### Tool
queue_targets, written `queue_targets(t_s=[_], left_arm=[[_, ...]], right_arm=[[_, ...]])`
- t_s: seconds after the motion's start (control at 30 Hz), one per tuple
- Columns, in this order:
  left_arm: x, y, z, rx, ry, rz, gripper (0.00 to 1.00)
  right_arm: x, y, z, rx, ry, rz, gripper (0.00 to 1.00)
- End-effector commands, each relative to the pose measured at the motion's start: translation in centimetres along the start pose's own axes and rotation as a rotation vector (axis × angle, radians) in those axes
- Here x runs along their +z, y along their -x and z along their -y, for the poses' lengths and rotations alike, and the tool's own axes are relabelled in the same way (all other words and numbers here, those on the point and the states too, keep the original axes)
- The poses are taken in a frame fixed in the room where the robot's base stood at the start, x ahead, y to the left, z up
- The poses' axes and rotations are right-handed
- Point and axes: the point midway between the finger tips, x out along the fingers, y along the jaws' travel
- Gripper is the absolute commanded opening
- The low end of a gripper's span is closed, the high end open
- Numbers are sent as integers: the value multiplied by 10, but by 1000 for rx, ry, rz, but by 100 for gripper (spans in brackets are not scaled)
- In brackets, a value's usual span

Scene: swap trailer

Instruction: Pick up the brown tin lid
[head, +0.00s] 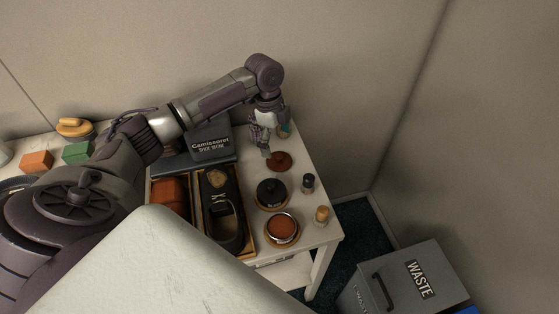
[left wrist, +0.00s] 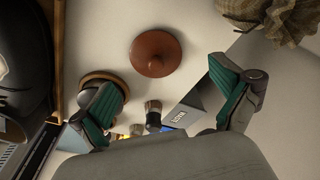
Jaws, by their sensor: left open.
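The brown tin lid (head: 279,161) is a small reddish-brown disc with a raised middle. It lies flat on the white table near its right edge, and it also shows in the left wrist view (left wrist: 156,53). My left gripper (head: 266,153) points down just behind and left of the lid in the head view, apart from it. In the left wrist view its green-padded fingers (left wrist: 167,98) are spread wide with nothing between them, and the lid is beyond the fingertips. My right gripper is not in view.
An open tin of brown polish (head: 282,229), a black tin (head: 271,193) and two small bottles (head: 308,183) (head: 322,215) stand near the lid. A tray with a black shoe (head: 224,208) is to the left. A waste bin (head: 398,281) stands beyond the table's right edge.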

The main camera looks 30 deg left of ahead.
Motion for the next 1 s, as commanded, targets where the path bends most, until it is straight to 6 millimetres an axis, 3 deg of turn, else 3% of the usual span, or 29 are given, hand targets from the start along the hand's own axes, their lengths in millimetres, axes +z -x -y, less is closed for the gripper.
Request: queue_targets(t_s=[0.03, 0.17, 0.37, 0.63, 1.0], left_arm=[[0, -5, -1, 3, 0, 0, 100], [-2, -24, -6, 6, 0, 0, 100], [-2, -48, -7, 3, 0, 0, 100], [-2, -52, -6, 1, 0, 1, 100], [-2, -51, -6, 2, 0, 1, 44]], right_arm=[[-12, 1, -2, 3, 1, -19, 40], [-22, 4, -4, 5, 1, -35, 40], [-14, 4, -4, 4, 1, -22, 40], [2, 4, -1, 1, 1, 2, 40], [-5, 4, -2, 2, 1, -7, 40]])
